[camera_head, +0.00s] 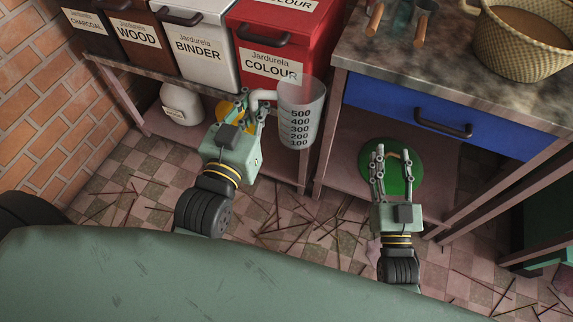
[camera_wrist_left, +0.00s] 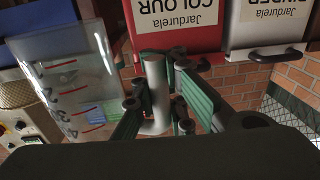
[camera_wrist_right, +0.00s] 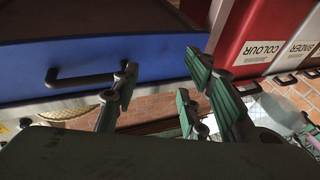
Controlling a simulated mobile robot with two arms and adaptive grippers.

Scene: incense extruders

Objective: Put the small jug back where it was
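The small jug (camera_head: 299,118) is a clear measuring jug with marks from 100 to 500 and a pale handle. It is upright and held in the air in front of the red COLOUR bin. My left gripper (camera_head: 245,108) is shut on its handle. In the left wrist view the jug (camera_wrist_left: 72,85) is at the left, and the handle (camera_wrist_left: 157,95) runs between the fingers of my left gripper (camera_wrist_left: 165,100). My right gripper (camera_head: 392,160) is open and empty, low in front of the right-hand counter; its fingers (camera_wrist_right: 160,95) are apart in the right wrist view.
The red COLOUR bin (camera_head: 270,50), white BINDER bin (camera_head: 196,45) and brown bins stand on the left shelf. A white container (camera_head: 182,104) sits below. The counter at right has a basket (camera_head: 526,40), wooden-handled tools (camera_head: 374,20) and a blue drawer (camera_head: 430,112). A green disc (camera_head: 408,182) lies beneath.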

